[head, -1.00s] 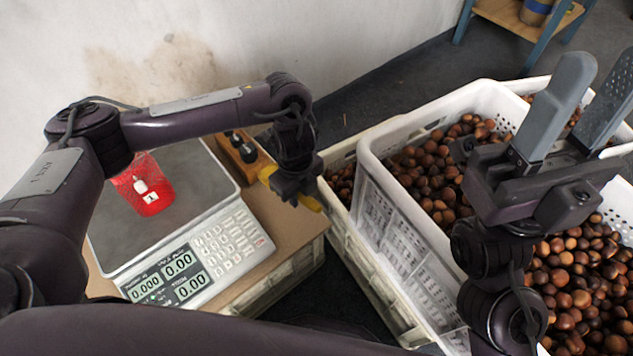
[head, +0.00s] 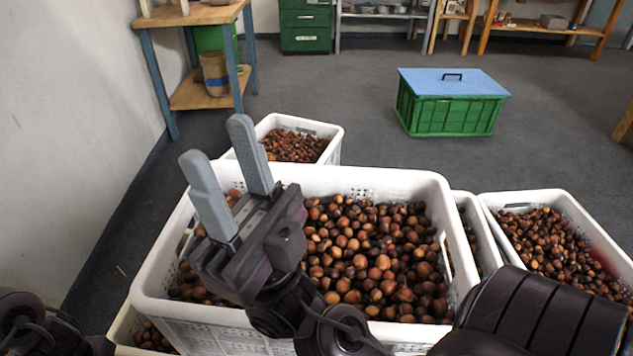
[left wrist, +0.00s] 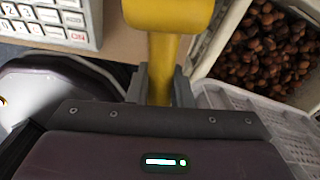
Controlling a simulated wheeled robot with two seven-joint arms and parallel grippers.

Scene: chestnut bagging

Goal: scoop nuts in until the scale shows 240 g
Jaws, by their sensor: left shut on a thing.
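In the left wrist view my left gripper (left wrist: 159,84) is shut on the yellow handle (left wrist: 172,52) of what looks like the scoop. Its upper end runs out of the frame, so a bowl cannot be made out. A corner of the scale's keypad (left wrist: 50,18) shows at top left; its display is out of view. In the head view a large white crate (head: 385,178) holds many brown nuts (head: 365,255). My right gripper (head: 226,170) is above the crate's left part, fingers apart and empty. The red bag is not in view now.
More white crates of nuts stand behind (head: 335,148) and to the right (head: 560,200). A green crate with a blue lid (head: 452,82) stands on the open floor. A wooden workbench (head: 190,14) is at back left, beside the wall.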

